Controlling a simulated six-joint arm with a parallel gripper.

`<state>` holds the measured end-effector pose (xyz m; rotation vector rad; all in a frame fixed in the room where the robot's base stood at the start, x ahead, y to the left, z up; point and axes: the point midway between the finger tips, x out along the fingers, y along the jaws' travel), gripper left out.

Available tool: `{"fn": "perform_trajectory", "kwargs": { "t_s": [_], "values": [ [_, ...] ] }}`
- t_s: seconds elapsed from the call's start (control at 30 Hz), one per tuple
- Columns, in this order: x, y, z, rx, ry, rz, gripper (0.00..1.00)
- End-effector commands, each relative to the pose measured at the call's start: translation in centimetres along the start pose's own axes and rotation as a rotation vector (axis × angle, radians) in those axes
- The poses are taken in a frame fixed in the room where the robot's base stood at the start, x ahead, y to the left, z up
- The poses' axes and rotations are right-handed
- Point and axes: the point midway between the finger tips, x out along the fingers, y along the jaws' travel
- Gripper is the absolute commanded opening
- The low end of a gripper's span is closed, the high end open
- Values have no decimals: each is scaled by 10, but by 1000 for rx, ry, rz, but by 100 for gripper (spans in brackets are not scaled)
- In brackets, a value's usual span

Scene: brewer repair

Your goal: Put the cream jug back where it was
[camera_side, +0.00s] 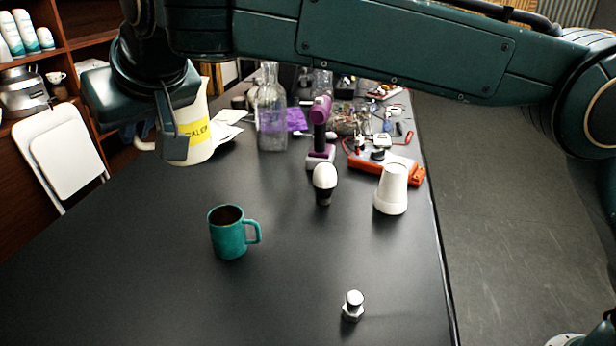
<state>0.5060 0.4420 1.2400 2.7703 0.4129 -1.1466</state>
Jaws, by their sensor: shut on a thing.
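The cream jug (206,118) is at the upper left, upright or nearly so. It bears a yellow label with dark letters, partly covered. My gripper (176,148) is shut on the jug. One dark finger shows in front of the jug's left side; the other finger is hidden. The jug's base shows near the table's left edge, and I cannot tell whether it touches the table (130,270) or hangs above it.
A teal mug (228,238) stands in front of the jug. A glass bottle (271,115), a white bulb (325,182), an upturned white cup (392,190) and a metal piece (353,305) are to the right. Clutter fills the back. The front left is clear.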

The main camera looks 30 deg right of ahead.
Motion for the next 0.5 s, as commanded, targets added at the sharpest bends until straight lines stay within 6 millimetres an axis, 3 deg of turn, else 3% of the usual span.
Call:
{"fn": "perform_trajectory", "kwargs": {
  "t_s": [0.27,0.5],
  "values": [
    [-10,88,10,208,2,209,0],
    [-32,169,32,405,2,405,0]
  ]
}}
